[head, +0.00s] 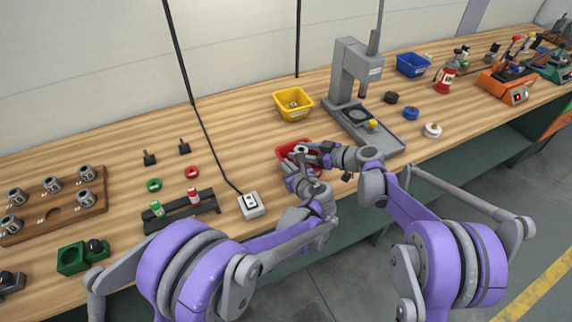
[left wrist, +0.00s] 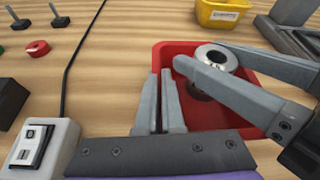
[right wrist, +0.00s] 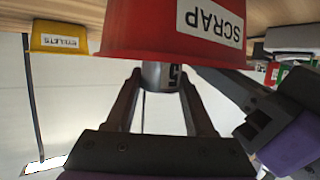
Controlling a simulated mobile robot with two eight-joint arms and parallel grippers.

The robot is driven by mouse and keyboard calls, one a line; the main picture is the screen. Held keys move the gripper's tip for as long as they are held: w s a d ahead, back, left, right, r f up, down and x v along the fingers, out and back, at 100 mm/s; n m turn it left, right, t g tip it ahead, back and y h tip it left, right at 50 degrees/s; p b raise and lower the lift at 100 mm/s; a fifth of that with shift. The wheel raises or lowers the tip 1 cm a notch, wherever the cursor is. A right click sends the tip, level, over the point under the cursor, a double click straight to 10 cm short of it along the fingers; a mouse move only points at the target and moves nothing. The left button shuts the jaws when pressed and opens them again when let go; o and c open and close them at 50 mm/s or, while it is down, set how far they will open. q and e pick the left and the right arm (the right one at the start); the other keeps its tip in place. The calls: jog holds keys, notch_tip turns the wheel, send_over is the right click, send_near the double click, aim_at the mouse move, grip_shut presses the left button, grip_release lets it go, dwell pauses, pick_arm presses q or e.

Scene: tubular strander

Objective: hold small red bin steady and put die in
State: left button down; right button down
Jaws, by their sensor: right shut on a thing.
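The small red bin (head: 284,151) stands near the table's front edge; it also shows in the left wrist view (left wrist: 178,52) and, with a SCRAP label, in the right wrist view (right wrist: 150,30). My right gripper (head: 308,152) is shut on the die (left wrist: 217,57), a grey metal ring, and holds it over the bin's opening. The die's side, marked 5, shows between the fingers in the right wrist view (right wrist: 160,75). My left gripper (left wrist: 165,90) has its fingers close together at the bin's left wall; whether they clamp it is unclear.
A yellow bin (head: 293,104) stands behind the red bin. A grey press (head: 352,75) is at its right. A switch box (head: 251,205) with a black cable and a dark rack (head: 182,212) lie to the left. Some table around the red bin is clear.

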jog(key=shift+f, duration=0.3)
jog(key=shift+c, duration=0.9)
grip_release()
jog(key=v, duration=1.2)
jog(key=shift+r, duration=0.1)
pick_arm(q)
jog(key=c, duration=1)
grip_release()
